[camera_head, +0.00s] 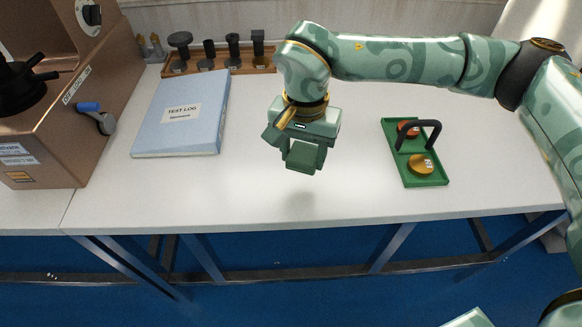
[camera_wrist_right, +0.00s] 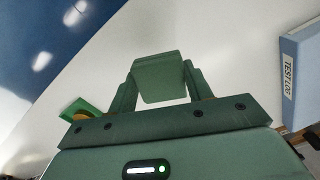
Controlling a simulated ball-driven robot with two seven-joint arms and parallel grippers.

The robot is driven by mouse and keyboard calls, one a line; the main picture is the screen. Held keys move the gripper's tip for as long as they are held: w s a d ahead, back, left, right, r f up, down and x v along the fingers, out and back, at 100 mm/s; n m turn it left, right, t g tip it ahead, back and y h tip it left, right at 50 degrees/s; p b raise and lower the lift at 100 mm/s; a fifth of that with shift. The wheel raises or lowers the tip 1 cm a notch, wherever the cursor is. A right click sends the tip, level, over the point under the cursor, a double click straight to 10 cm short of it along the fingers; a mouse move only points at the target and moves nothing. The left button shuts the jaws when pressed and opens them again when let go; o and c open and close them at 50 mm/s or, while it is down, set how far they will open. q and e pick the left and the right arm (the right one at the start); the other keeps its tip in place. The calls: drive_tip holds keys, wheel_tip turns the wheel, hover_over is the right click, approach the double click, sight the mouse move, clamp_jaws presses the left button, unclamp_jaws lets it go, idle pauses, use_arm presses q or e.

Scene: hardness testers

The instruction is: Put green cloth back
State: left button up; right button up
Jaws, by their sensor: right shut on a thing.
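My right gripper (camera_head: 305,150) hangs above the white table, left of the green tray, and points down. In the right wrist view, my right gripper (camera_wrist_right: 160,82) is shut on a muted-green block-like piece, which I take to be the green cloth (camera_wrist_right: 160,76). The cloth sits between the two fingers and sticks out past their tips. In the head view, the cloth (camera_head: 302,157) shows at the lower end of the gripper, close in colour to the fingers. A soft shadow lies on the table below, so it is held clear of the surface. My left gripper is not in view.
A green tray (camera_head: 411,173) with a black handle, an orange-red disc and a brass disc (camera_head: 421,163) stands right. A blue test log binder (camera_head: 180,132) lies left. The table's front middle is clear.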

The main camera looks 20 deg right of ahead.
sight(295, 146)
drive_tip(key=w+f, duration=0.1)
drive_tip(key=f+b, duration=0.1)
drive_tip(key=w+f, duration=0.1)
drive_tip(key=shift+w+a+f, duration=0.15)
drive_tip(key=shift+w+a, duration=0.15)
wheel_tip(295, 146, down, 3)
drive_tip(key=shift+w+f+b, duration=0.1)
drive_tip(key=shift+b, duration=1)
drive_tip(key=shift+w+f, duration=0.1)
drive_tip(key=shift+f, duration=0.1)
drive_tip(key=shift+r, duration=0.25)
drive_tip(key=o, duration=0.9)
drive_tip(key=shift+f, duration=0.1)
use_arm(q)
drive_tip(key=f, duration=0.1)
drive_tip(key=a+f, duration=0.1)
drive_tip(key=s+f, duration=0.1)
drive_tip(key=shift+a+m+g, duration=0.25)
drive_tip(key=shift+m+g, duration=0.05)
